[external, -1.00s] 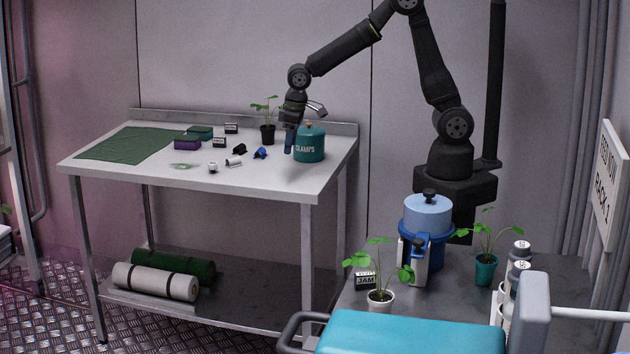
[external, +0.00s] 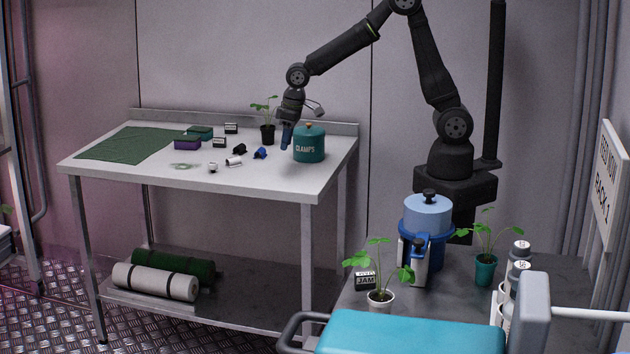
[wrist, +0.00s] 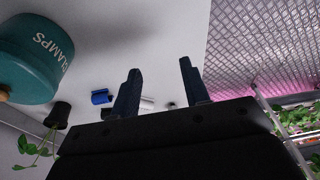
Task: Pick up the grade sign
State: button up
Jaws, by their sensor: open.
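Two small black-and-white signs stand at the back of the white table: one sign (external: 231,128) by the wall and one sign (external: 219,141) nearer the front. Their lettering is too small to read, so I cannot tell which is the grade sign. A third small sign (external: 366,281), reading JAM, stands on the dark bench at the right. My gripper (external: 286,143) is above the right part of the table, left of the teal CLAMPS canister (external: 309,144) and apart from the signs. In the wrist view my gripper (wrist: 159,64) has its fingers apart with nothing between them.
A potted plant (external: 267,133) stands behind the gripper. A blue clip (external: 260,153), a black clip (external: 239,149) and a white piece (external: 234,161) lie left of it. A purple box (external: 187,143) and green mat (external: 128,144) are further left. The table's front right is clear.

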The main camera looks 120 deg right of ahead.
jog(key=w+d+t+h, duration=0.1)
jog(key=w+d+t, duration=0.15)
jog(key=d, duration=1.15)
jog(key=t+h, duration=0.2)
jog(key=h, duration=0.2)
send_near(221, 139)
jog(key=shift+m, duration=0.3)
jog(key=d+f, duration=0.1)
jog(key=f, duration=0.1)
jog(key=w+d+f, duration=0.1)
jog(key=f, duration=0.1)
jog(key=shift+w+d, duration=0.15)
jog(key=shift+d, duration=0.05)
jog(key=shift+w+d+r+x, duration=0.1)
jog(key=shift+r+x, duration=0.05)
jog(key=shift+x, duration=1.3)
jog(key=shift+w+d+r+x, duration=0.1)
jog(key=shift+r+x, duration=0.05)
jog(key=shift+x, duration=1.25)
grip_shut()
